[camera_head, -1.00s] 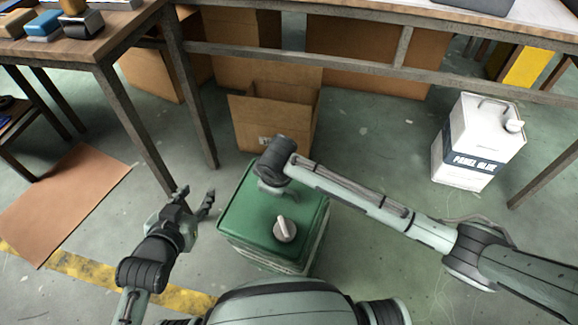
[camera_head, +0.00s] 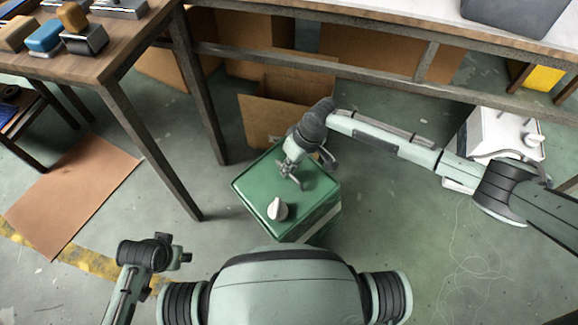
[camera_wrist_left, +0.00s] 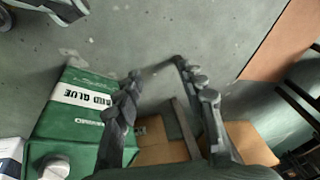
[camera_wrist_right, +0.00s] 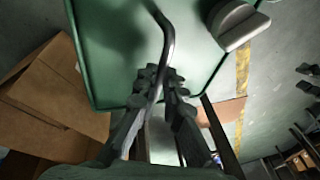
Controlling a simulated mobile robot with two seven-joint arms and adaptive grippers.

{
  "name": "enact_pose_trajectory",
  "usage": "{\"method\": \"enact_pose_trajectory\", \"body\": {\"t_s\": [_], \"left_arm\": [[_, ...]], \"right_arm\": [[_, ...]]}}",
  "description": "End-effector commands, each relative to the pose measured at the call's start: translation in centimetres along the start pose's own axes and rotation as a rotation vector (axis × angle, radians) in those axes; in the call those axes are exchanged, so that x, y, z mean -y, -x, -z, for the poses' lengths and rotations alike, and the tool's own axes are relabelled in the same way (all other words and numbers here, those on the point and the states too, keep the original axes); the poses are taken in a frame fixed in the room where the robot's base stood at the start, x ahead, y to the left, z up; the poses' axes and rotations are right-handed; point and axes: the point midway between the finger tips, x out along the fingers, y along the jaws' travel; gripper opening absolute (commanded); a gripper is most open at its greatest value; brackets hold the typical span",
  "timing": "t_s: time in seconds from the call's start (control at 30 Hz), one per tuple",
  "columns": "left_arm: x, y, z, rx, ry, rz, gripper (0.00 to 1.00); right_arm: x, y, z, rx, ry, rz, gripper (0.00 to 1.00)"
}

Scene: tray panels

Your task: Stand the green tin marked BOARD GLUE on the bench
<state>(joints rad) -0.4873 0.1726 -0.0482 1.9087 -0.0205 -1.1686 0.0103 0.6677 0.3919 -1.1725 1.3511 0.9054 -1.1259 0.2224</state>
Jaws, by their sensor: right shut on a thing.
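The green tin (camera_head: 262,192) is upright between my arms, with a pale cap and a wire handle on top. I cannot tell whether its base touches the floor. Part of its label, "ARD GLUE", shows in the left wrist view (camera_wrist_left: 85,97). My right gripper (camera_head: 291,178) is over the tin's top; in the right wrist view its fingers (camera_wrist_right: 162,82) are shut on the handle (camera_wrist_right: 167,42). My left gripper (camera_head: 182,257) is apart from the tin, to its left; its fingers stand open and empty in the left wrist view (camera_wrist_left: 158,75).
A wooden bench (camera_head: 130,42) with several blocks stands at the upper left. A longer bench (camera_head: 400,18) bearing a grey bin (camera_head: 515,12) runs along the back, with cardboard boxes (camera_head: 265,120) below. A white tin (camera_head: 490,135) is partly behind my right arm. A brown mat (camera_head: 75,190) lies left.

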Motion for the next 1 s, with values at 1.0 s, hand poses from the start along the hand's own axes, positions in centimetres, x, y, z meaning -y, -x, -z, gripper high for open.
{"method": "enact_pose_trajectory", "body": {"t_s": [1.0], "left_arm": [[1.6,9.7,1.4,-0.047,0.0,0.059,0.4]], "right_arm": [[-0.7,-3.8,-0.5,-0.008,0.003,0.0,0.0]]}}
